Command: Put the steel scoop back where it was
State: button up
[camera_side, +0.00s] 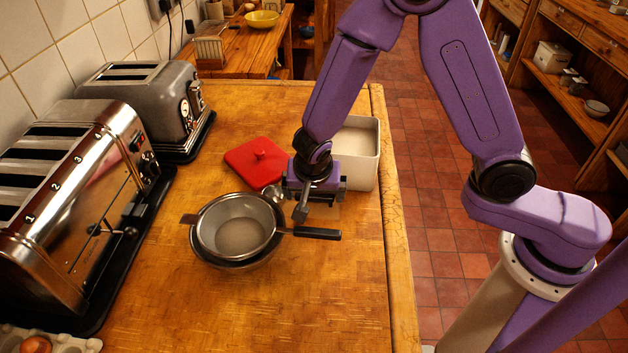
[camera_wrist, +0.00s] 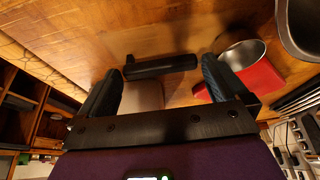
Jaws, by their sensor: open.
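The steel scoop's round bowl (camera_side: 272,192) shows beside the red lid in the side view, left of my gripper. In the wrist view its shiny bowl (camera_wrist: 243,53) is at the upper right, with a dark handle (camera_wrist: 160,66) in line with it. That handle lies across the gap between the fingers of my gripper (camera_wrist: 160,80). In the side view my gripper (camera_side: 318,203) is low over the counter, pointing down, and hides most of the handle. The fingers are open, and I cannot tell whether they touch the handle.
A sieve (camera_side: 238,222) rests in a dark bowl near the gripper. The red lid (camera_side: 257,160) lies on the counter. A white canister (camera_side: 362,155) stands open behind my gripper. Two toasters (camera_side: 75,205) (camera_side: 150,105) line the left wall.

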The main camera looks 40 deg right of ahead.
jog(key=v, duration=1.2)
jog(key=s+d+r+n+g+y, duration=0.1)
jog(key=s+d+n, duration=0.6)
jog(key=s+n, duration=0.3)
jog(key=s+d+r+n+g+y, duration=0.2)
jog(key=s+d+n, duration=0.5)
jog(key=s+n, duration=0.4)
jog(key=shift+d+n, duration=0.3)
jog(key=shift+d, duration=0.1)
